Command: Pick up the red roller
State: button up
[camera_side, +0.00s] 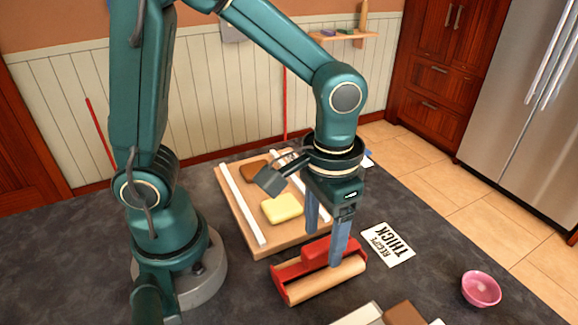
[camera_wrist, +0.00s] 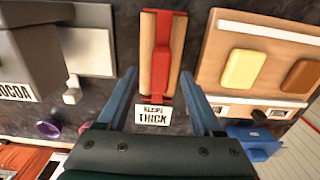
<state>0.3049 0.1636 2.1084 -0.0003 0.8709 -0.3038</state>
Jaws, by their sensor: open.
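The red roller (camera_side: 300,268) lies on the dark countertop in the side view, a red frame and handle with a tan wooden cylinder along its near side. In the wrist view the roller (camera_wrist: 161,52) lies ahead, between the lines of the two fingers. My gripper (camera_side: 326,246) is open and points down over the roller, its blue fingers apart. One finger overlaps the roller in the side view; I cannot tell whether it touches. In the wrist view the open gripper (camera_wrist: 158,78) has nothing between its fingertips that is visibly held.
A wooden board (camera_side: 236,208) with white rails holds a yellow block (camera_side: 282,208) and a brown block (camera_side: 254,170) behind the roller. A "Recipe Thick" card (camera_side: 388,244) lies right of it. A pink bowl (camera_side: 481,289) stands at the right. A grey cocoa box (camera_wrist: 30,60) shows in the wrist view.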

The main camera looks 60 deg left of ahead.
aim_at(322, 245)
jog(key=shift+f, duration=1.65)
grip_shut()
jog(key=shift+r, duration=0.15)
